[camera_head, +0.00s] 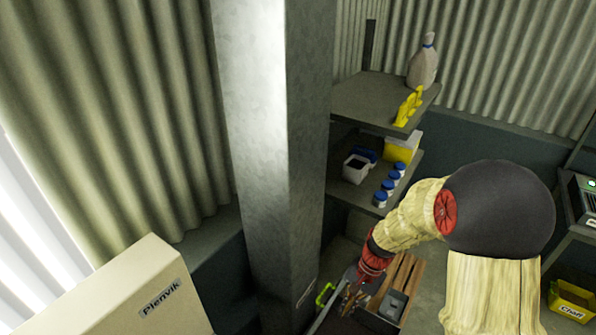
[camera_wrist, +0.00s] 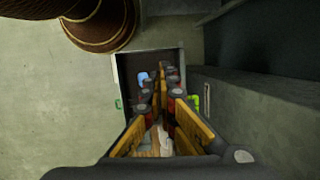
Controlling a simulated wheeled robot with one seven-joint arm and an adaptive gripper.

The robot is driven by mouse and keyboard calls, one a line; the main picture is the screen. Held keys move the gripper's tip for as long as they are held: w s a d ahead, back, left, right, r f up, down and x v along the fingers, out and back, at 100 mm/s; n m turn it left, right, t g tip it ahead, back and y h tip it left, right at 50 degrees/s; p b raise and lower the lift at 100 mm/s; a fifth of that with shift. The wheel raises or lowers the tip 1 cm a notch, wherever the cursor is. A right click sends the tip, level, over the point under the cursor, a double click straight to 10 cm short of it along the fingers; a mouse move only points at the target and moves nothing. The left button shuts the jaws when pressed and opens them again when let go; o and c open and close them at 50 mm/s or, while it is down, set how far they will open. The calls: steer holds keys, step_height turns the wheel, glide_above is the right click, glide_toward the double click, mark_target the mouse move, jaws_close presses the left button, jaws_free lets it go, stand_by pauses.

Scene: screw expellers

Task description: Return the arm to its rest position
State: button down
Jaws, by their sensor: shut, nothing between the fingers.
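My arm reaches down from the right in the head view, with its wrist bent low. My gripper (camera_head: 352,288) is at the lower middle there, in front of the shelves and partly hidden against dark things. In the wrist view my gripper (camera_wrist: 163,80) points away from the camera, its orange-padded fingers converging to closed tips. It looks empty. The fingers lie over a dark open box (camera_wrist: 124,68) with a small blue item (camera_wrist: 143,79) inside; what lies under the fingers is partly hidden.
A grey post (camera_head: 265,150) stands left of my arm. A yellow bin (camera_head: 571,300) is at right, a beige cabinet (camera_head: 130,295) at left.

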steer(key=s+d+r+n+t+h+b, duration=0.1)
steer(key=s+d+r+n+t+b, duration=0.1)
steer(key=s+r, duration=0.6)
steer(key=s+d+r+n+t+h+b, duration=0.1)
steer(key=s+d+r+n+t+b, duration=0.1)
steer(key=s+r+n+t+b, duration=0.3)
steer(key=s+r+b, duration=0.2)
steer(key=s+r, duration=0.2)
steer(key=r, duration=0.2)
steer(key=shift+s+d+r+h, duration=0.25)
steer(key=shift+d+r+h, duration=0.05)
steer(key=shift+d+h, duration=0.1)
